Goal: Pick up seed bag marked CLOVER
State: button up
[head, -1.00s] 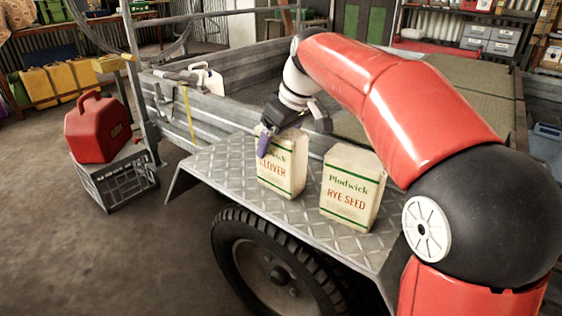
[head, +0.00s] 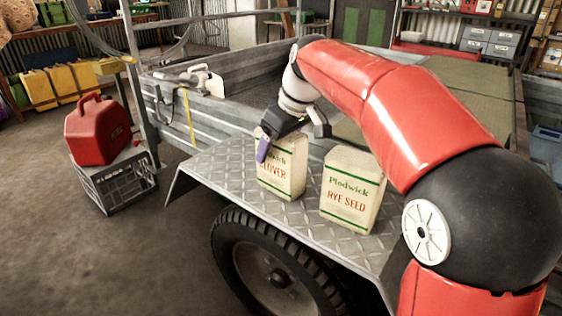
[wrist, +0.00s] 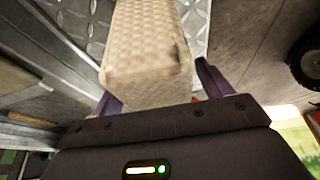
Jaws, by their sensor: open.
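The CLOVER seed bag (head: 284,175) is a cream block-shaped bag with green bands and red lettering. It stands upright on the trailer's tread-plate fender (head: 225,180). My gripper (head: 268,147) is at the bag's top left, with one purple finger in front of its printed face, covering the first letter. The other finger is hidden in the head view. In the wrist view the bag (wrist: 150,55) lies between the two spread fingers of my gripper (wrist: 157,85). The jaws are open; I cannot tell whether either finger touches the bag.
A similar RYE SEED bag (head: 350,190) stands close to the right on the same fender. The trailer's side wall (head: 240,130) rises behind the bags. A red fuel can (head: 98,132) sits on a grey crate (head: 115,180) at left. The fender's left end is clear.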

jog(key=c, duration=1.5)
jog(key=shift+r, duration=0.15)
